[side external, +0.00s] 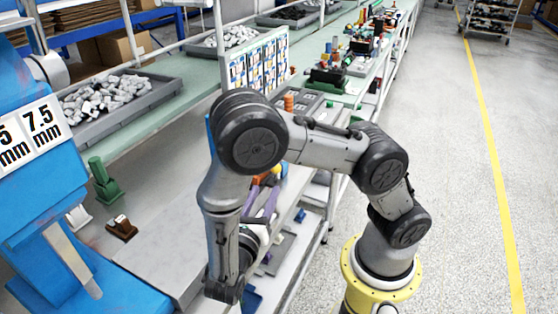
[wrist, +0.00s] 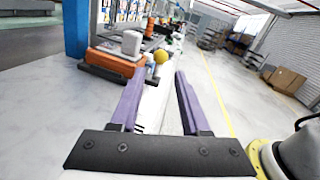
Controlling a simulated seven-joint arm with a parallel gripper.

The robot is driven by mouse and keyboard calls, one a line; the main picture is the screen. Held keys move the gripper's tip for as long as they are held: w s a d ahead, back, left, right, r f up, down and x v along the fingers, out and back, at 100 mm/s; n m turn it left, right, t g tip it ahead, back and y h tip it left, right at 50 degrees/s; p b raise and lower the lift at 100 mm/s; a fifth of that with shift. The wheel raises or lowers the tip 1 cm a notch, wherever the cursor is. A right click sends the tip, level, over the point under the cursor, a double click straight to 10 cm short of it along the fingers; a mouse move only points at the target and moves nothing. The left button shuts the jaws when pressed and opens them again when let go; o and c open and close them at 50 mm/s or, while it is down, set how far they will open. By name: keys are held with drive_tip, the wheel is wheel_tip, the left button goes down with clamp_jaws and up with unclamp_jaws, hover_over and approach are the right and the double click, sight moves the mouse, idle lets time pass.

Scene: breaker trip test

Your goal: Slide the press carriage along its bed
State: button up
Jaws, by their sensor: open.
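In the wrist view an orange carriage (wrist: 115,62) with a white block on top sits on a dark bed (wrist: 100,73), left of centre. A yellow ball knob (wrist: 160,57) sticks out at its right side. My gripper (wrist: 159,73) is open and empty, its two purple fingers spread apart. The knob lies beyond the fingertips, between their lines, and looks apart from them. In the side external view my gripper (side external: 263,196) points away over the bench, and my arm hides most of the carriage; only a bit of orange and yellow shows near the fingertips.
A blue press frame (side external: 60,190) stands at the left, and a blue post (wrist: 76,28) rises behind the carriage. A grey bin of metal parts (side external: 140,115) sits on the rear shelf. A green fixture (side external: 103,180) and a brown block (side external: 122,228) stand on the bench.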

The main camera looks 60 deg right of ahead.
drive_tip(key=x, duration=1.3)
drive_tip(key=shift+d, duration=0.2)
drive_tip(key=shift+s, duration=0.1)
clamp_jaws()
idle(0.8)
